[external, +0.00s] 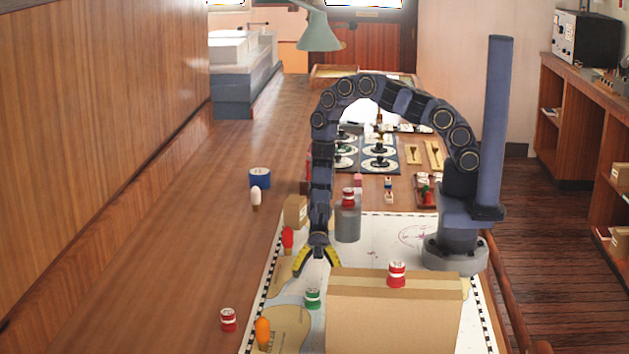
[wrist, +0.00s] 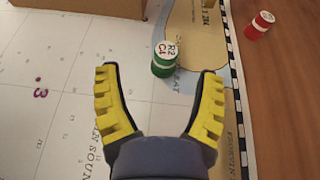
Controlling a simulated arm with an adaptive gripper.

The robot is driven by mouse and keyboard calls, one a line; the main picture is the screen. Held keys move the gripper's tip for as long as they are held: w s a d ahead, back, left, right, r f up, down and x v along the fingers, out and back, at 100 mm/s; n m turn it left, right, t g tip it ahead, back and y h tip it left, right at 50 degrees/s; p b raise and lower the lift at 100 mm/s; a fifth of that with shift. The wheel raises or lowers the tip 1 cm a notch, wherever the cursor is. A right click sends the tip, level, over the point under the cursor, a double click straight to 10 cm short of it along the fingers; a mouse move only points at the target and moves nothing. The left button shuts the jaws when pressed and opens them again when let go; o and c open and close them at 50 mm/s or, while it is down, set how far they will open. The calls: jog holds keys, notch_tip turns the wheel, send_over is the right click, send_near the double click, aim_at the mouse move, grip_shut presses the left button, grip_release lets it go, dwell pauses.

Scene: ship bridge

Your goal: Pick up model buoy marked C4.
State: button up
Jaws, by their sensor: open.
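My gripper (external: 316,268) is open and empty above the chart, just behind the green buoy. In the wrist view the open fingers (wrist: 158,72) point toward the buoy, which lies beyond the tips and between their lines.
A large cardboard box (external: 392,320) stands close right of the green buoy, with a red buoy (external: 397,274) on top. Another red buoy (external: 228,319) stands on the wood at left. An orange object (external: 263,332) and a red one (external: 287,238) are nearby. A grey cylinder (external: 348,222) bears a red buoy.

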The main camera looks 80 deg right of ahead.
aim_at(313, 296)
jog(key=x, duration=0.4)
jog(key=f+x, duration=0.1)
jog(key=shift+w+a+f, duration=0.15)
jog(key=shift+w+a, duration=0.05)
jog(key=shift+w, duration=0.2)
jog(key=c, duration=1)
